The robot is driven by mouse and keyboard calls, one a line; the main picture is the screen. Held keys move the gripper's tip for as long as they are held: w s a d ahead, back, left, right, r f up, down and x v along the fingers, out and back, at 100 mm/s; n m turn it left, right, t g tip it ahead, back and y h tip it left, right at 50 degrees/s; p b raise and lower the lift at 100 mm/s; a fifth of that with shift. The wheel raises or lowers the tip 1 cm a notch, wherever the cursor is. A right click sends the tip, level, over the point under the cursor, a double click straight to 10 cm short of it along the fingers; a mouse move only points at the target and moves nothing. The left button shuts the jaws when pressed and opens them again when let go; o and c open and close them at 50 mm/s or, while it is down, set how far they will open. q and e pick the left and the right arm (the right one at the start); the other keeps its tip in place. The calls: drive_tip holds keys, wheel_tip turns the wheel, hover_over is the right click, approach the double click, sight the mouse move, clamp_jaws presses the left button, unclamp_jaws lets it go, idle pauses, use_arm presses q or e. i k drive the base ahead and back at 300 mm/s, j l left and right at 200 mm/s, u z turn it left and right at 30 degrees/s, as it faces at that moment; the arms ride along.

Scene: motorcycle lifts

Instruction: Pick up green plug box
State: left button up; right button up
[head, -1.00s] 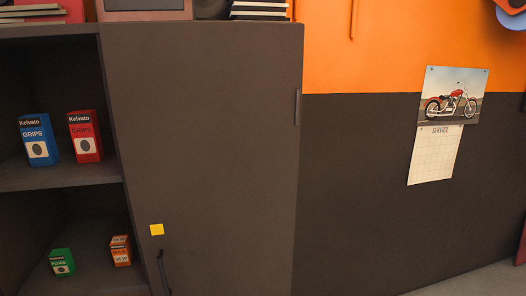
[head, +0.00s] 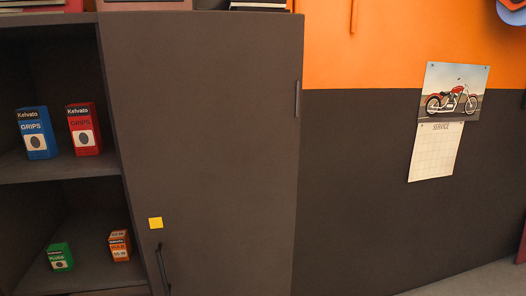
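Neither of my grippers shows in the head view.
A blue grips box (head: 36,134) and a red grips box (head: 84,130) stand on the shelf above. A motorcycle calendar (head: 447,120) hangs on the wall.

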sight(60, 258)
drive_tip(key=u, duration=1.35)
drive_tip(key=j, duration=0.45)
drive_tip(key=i+j+z, duration=0.1)
drive_tip(key=j, duration=0.4)
